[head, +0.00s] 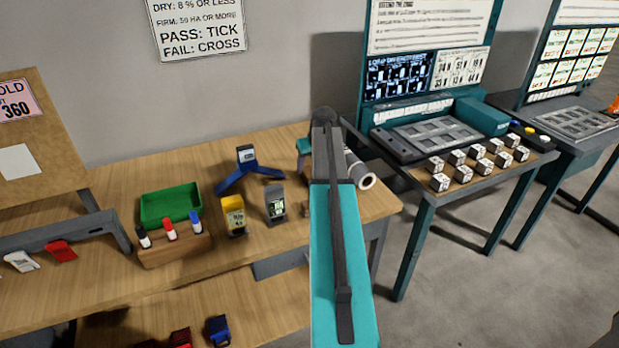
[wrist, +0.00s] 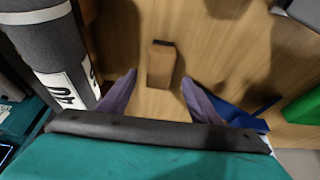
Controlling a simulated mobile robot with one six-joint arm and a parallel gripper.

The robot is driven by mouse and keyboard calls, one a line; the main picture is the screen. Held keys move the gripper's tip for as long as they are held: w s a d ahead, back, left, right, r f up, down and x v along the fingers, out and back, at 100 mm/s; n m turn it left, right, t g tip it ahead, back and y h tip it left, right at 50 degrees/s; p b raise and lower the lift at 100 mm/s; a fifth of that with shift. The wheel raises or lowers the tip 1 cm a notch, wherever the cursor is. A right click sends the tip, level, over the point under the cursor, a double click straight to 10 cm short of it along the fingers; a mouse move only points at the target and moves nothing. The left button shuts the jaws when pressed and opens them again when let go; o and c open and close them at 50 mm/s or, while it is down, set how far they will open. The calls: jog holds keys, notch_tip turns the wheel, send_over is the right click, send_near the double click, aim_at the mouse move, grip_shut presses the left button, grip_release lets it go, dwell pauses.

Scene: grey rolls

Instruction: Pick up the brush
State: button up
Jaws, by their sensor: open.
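In the wrist view, a small wooden block with a dark brown far edge (wrist: 160,64) lies on the wooden bench; it looks like the brush. My gripper (wrist: 159,77) is open, its two purple-grey fingers spread on the near left and right of the block. The block appears between and just beyond the fingertips, with gaps on both sides. I cannot tell how far above the bench the fingers are. In the head view, my teal and dark arm covers this spot, so neither the brush nor the fingertips show clearly there.
A grey roll with a white label (wrist: 62,60) lies close left of my gripper. A blue stand (wrist: 238,117) is close right, with a green tray (wrist: 302,106) beyond. In the head view, a marker holder (head: 175,250) and yellow and grey meters (head: 275,204) stand left of my arm.

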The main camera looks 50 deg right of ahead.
aim_at(309, 171)
jog(key=shift+f, duration=0.15)
jog(key=shift+p+x, duration=0.85)
jog(key=shift+x, duration=1.6)
jog(key=c, duration=1.2)
jog(key=shift+r+b, duration=1.1)
jog(key=shift+r, duration=3.9)
